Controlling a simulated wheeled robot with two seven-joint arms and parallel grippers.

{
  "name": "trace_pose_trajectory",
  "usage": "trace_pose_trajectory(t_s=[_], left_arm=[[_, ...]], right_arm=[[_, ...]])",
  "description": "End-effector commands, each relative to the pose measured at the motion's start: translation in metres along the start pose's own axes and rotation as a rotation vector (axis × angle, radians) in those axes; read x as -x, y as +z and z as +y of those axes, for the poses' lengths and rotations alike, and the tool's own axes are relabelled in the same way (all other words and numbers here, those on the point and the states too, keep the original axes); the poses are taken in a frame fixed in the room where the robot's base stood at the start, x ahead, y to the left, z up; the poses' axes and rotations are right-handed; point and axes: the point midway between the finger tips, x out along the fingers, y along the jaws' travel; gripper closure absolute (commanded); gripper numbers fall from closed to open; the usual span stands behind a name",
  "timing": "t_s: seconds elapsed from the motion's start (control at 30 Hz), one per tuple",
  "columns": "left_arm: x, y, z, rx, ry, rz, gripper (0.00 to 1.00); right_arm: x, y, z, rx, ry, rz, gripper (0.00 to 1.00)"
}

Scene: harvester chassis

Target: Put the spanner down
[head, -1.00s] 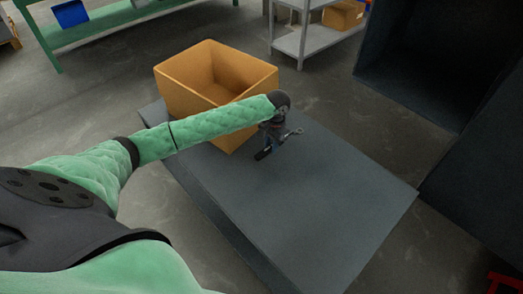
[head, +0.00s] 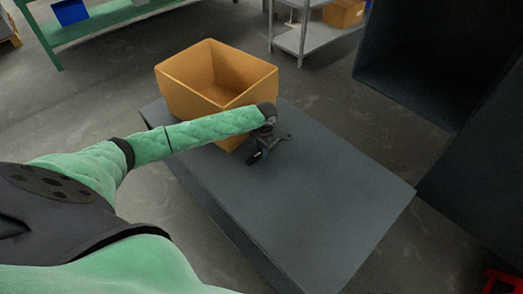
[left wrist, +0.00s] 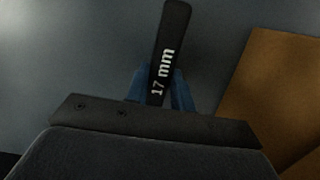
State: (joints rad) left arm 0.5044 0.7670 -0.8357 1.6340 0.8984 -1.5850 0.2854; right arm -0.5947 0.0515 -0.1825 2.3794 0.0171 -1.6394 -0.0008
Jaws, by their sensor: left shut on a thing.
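The spanner has a dark handle marked "17 mm" in the left wrist view (left wrist: 170,50), where it stands between the blue fingers of my left gripper (left wrist: 163,92). In the head view the spanner (head: 280,139) shows as a small piece by my left gripper (head: 257,154), low over the grey platform (head: 310,200). My left gripper is shut on the spanner. I cannot tell whether the spanner touches the platform. Part of the spanner is hidden by the gripper. My right gripper is not in view.
An orange bin (head: 185,90), open at the top, stands at the platform's far left, close behind my left arm; its side also shows in the left wrist view (left wrist: 275,95). The platform's front and right are clear. Dark tall panels (head: 420,70) rise at the right.

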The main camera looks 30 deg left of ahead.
Motion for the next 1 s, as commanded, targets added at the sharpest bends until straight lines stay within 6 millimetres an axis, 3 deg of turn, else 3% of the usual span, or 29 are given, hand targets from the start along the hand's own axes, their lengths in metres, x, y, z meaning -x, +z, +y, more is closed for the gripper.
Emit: trace_pose_trajectory(t_s=[0.17, 0.2, 0.3, 0.67, 1.0], left_arm=[[-0.001, 0.0, 0.0, 0.0, 0.0, 0.0, 1.0], [-0.002, 0.0, 0.0, 0.0, 0.0, 0.0, 0.7], [-0.002, 0.0, 0.0, 0.0, 0.0, 0.0, 0.54], [0.0, 0.0, 0.0, 0.0, 0.0, 0.0, 0.54], [0.055, -0.001, -0.001, -0.001, -0.001, 0.002, 0.54]], right_arm=[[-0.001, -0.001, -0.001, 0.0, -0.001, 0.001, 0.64], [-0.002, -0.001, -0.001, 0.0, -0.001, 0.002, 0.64], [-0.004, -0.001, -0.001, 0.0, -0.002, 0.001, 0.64], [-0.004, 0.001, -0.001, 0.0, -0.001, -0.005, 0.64], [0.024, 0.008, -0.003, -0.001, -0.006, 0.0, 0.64]])
